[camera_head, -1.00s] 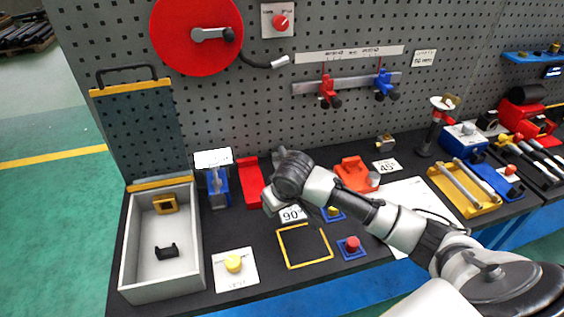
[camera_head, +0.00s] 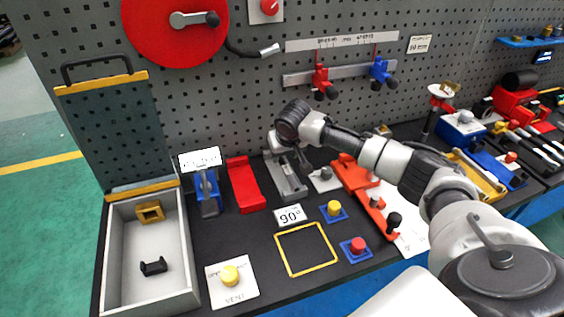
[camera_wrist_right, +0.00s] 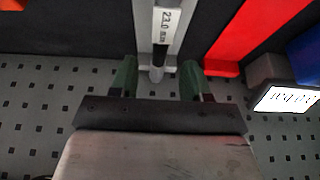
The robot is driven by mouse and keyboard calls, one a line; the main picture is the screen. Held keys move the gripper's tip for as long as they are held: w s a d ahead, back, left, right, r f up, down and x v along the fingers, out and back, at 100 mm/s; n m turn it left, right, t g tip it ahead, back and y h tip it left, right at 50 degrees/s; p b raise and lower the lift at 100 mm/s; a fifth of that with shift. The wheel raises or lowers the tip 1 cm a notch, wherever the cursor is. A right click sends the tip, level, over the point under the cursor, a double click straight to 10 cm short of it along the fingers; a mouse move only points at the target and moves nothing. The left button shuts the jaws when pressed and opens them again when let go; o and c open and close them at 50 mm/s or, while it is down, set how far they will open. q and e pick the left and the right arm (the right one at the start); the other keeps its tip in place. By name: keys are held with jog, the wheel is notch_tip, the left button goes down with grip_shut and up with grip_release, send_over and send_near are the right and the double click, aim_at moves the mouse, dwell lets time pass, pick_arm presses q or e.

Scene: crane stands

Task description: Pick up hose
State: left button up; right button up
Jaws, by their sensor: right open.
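A short black hose (camera_head: 240,50) with a grey metal end hangs from the red reel (camera_head: 178,38) on the pegboard, in the head view's upper left. My right gripper shows in the wrist view (camera_wrist_right: 157,72), its two green fingers spread apart. A grey fixture labelled 23.0 mm (camera_wrist_right: 160,30) lies in line with the gap between them; I cannot tell whether they touch it. In the head view my right wrist is over the grey fixture (camera_head: 287,182), below and right of the hose end. Its fingers are mostly hidden there. The hose is not recognisable in the wrist view.
The pegboard (camera_head: 110,35) stands behind the bench. A red block (camera_head: 246,185) and a blue stand with a white display (camera_head: 200,160) are left of my wrist. A grey tray (camera_head: 112,270) stands at left. Red and blue clamps hang on a rail (camera_head: 345,75).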

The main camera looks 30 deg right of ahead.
aim_at(282, 160)
jog(key=shift+x, duration=1.8)
grip_shut()
